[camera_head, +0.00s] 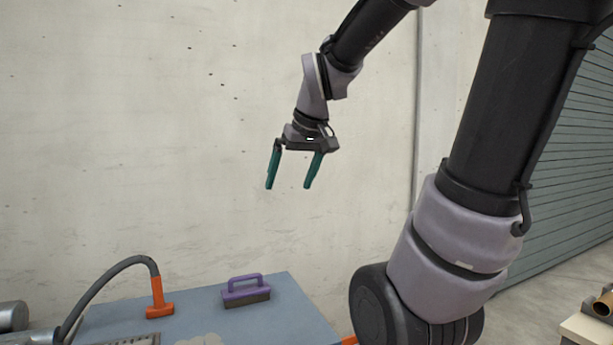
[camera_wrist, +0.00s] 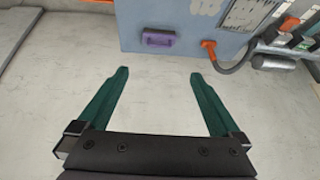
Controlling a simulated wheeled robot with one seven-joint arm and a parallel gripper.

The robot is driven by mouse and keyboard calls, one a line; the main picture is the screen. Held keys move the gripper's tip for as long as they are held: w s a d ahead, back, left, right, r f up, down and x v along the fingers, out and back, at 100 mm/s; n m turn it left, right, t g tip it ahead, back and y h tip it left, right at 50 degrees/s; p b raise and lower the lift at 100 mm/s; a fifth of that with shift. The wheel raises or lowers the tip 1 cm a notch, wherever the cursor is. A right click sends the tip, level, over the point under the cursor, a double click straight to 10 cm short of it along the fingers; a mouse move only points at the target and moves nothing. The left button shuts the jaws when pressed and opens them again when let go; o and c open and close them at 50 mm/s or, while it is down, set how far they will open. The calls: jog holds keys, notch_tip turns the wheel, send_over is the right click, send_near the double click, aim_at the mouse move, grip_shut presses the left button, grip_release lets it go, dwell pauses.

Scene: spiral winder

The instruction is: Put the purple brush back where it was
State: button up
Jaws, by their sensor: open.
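The purple brush (camera_head: 246,291) has a purple handle and a dark base. It rests on the blue-grey table top (camera_head: 290,312), near its back edge, right of an orange-ended hose. In the wrist view the purple brush (camera_wrist: 158,38) lies beyond my fingertips, near the edge of the blue top. My gripper (camera_head: 290,186) is open and empty, with green fingers pointing down, well above the table and a little right of the brush. Its two spread fingers also show in the wrist view (camera_wrist: 159,72), with nothing between them.
A dark hose with an orange end (camera_head: 159,304) stands on the table left of the brush. Grey cylinders (camera_head: 12,316) are at the far left. A concrete wall (camera_head: 150,130) rises behind the table. A small stand with a brass-coloured tube (camera_head: 603,305) is at the lower right.

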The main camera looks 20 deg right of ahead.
jog(key=s+r+m+t, duration=0.1)
jog(key=s+m, duration=0.3)
jog(key=s, duration=0.4)
jog(key=shift+r+m+y, duration=0.3)
jog(key=shift+m+y, duration=0.1)
jog(key=shift+d, duration=0.1)
